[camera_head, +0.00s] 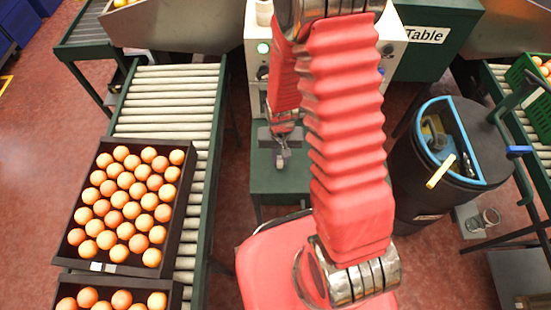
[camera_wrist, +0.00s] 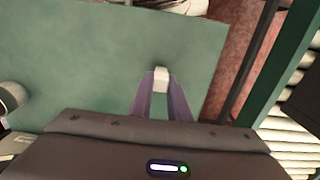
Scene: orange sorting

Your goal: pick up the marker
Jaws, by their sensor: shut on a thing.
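My gripper (camera_head: 281,140) hangs above the green table (camera_head: 285,180) in the middle of the head view. In the wrist view its two purple-grey fingers (camera_wrist: 162,84) are closed on a small pale block-like end, which I take to be the marker (camera_wrist: 161,75). Only this end shows between the fingertips; the rest of the marker is hidden or seen end-on. In the head view the marker is a small pale bit (camera_head: 280,162) just below the fingers. It appears to be above the green surface, but the exact gap cannot be told.
A dark crate of oranges (camera_head: 100,266) sits on the roller conveyor (camera_head: 165,110) at left. A second crate is partly visible in front. A dark bin (camera_head: 415,195) with a blue rim stands at right. A white machine (camera_head: 392,50) stands behind my arm.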

